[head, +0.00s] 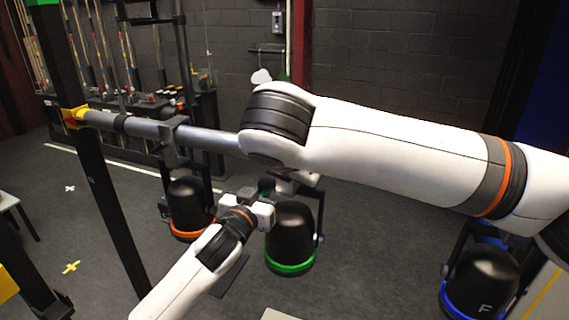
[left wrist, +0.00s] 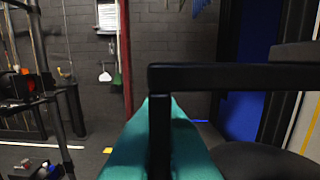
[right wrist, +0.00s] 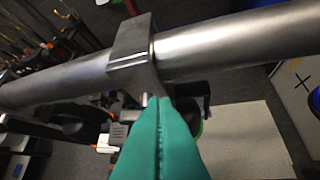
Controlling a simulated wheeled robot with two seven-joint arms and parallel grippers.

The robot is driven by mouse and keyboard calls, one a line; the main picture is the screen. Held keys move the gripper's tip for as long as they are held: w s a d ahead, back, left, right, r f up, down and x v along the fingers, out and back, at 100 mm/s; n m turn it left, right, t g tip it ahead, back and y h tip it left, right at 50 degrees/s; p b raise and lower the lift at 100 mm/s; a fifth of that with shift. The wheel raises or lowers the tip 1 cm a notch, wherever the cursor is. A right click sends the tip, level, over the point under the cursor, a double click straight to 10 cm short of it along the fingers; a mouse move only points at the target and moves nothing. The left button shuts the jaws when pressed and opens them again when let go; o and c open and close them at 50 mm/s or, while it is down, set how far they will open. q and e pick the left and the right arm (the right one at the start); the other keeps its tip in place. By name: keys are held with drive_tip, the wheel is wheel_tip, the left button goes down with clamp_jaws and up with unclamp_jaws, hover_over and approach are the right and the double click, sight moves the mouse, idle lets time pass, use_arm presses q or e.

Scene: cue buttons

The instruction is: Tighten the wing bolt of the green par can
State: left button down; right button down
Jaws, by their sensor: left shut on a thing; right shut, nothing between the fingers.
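The green par can (head: 290,235) is a black can with a green rim, hanging below the pipe. My left gripper (left wrist: 160,110) is shut on the black yoke (left wrist: 230,76) of the can, with the upright bar between its teal fingers. My right gripper (right wrist: 160,108) is shut and empty, its fingertips just below the grey clamp (right wrist: 132,62) on the pipe. A small grey piece under the clamp, possibly the wing bolt (right wrist: 145,98), shows beside the fingertips; I cannot tell whether they touch. In the head view my right arm hides the clamp.
The pipe (head: 208,138) runs across at a yellow joint on a dark upright post (head: 100,190). An orange-rimmed can (head: 187,207) hangs left of the green one, and a blue-rimmed can (head: 482,280) is at the lower right. Tool racks stand at the back left.

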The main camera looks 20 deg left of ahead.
sight(295, 191)
drive_tip(key=f+m+t+y, duration=0.1)
drive_tip(key=m+y, duration=0.1)
drive_tip(key=y, duration=0.1)
drive_tip(key=d+f+m+t+y, duration=0.1)
drive_tip(key=m+y, duration=0.1)
drive_tip(key=y, duration=0.1)
drive_tip(key=f+m+t+y, duration=0.1)
drive_tip(key=f+m+y, duration=0.1)
drive_tip(key=y, duration=0.1)
drive_tip(key=shift+d+f+m, duration=0.1)
drive_tip(key=shift+d+m, duration=0.1)
drive_tip(key=shift+m, duration=0.2)
drive_tip(key=shift+f, duration=0.15)
idle(0.5)
idle(0.3)
drive_tip(key=w+d+f+v, duration=0.1)
drive_tip(key=d+v, duration=0.1)
drive_tip(key=v, duration=1)
drive_tip(key=shift+w+d+r, duration=0.15)
drive_tip(key=shift+d+r, duration=0.1)
drive_tip(key=shift+d, duration=0.05)
